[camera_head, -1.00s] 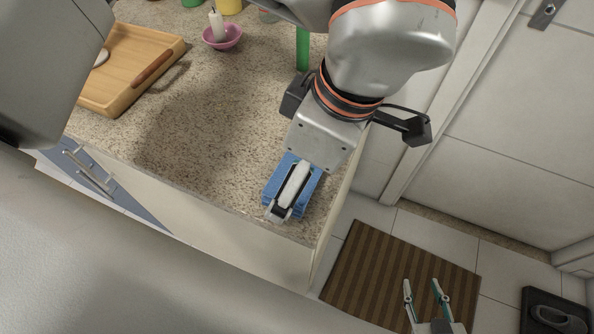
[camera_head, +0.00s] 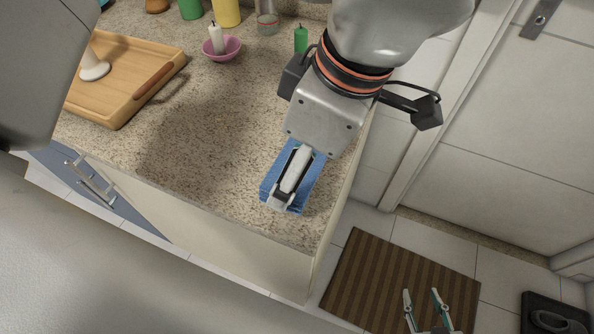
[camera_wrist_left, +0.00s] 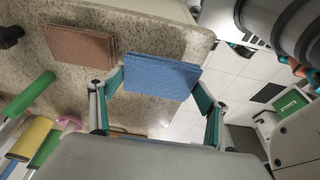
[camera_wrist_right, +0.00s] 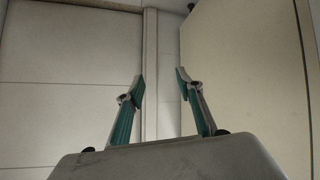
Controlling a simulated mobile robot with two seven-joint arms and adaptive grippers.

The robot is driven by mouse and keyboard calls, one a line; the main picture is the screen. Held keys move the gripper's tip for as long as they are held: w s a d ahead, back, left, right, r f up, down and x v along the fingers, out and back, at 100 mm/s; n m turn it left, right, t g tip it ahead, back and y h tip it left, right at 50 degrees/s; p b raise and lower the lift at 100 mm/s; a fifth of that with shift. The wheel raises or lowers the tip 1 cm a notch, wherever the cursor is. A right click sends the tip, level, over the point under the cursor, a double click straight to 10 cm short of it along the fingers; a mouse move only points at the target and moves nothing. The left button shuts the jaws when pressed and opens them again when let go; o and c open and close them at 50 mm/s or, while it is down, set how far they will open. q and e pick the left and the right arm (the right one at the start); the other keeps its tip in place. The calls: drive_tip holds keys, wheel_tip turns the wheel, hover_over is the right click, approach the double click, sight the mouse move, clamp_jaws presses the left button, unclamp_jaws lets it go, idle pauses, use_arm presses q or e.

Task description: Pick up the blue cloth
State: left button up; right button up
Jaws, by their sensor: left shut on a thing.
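The blue cloth (camera_head: 316,180), folded into a flat rectangle, is at the counter's front right corner in the head view. My left gripper (camera_head: 282,198) is over it and hides its middle. In the left wrist view the cloth (camera_wrist_left: 160,72) sits between the two teal-padded fingers of the left gripper (camera_wrist_left: 160,90), which hold it at its sides. Whether it is clear of the counter is hard to tell. My right gripper (camera_head: 422,302) is open and empty over the floor; it also shows open in the right wrist view (camera_wrist_right: 160,80).
A brown cloth (camera_wrist_left: 80,46) lies beside the blue one in the left wrist view. A cutting board (camera_head: 125,88), a pink bowl with a candle (camera_head: 222,48) and a green candle (camera_head: 301,40) stand farther back. The middle of the counter (camera_head: 215,130) is clear. A striped mat (camera_head: 375,285) lies on the floor.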

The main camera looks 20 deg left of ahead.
use_arm(q)
wheel_tip(320, 180, up, 16)
drive_tip(key=p, duration=0.3)
use_arm(e)
drive_tip(key=shift+s+r, duration=0.15)
drive_tip(key=shift+r, duration=0.6)
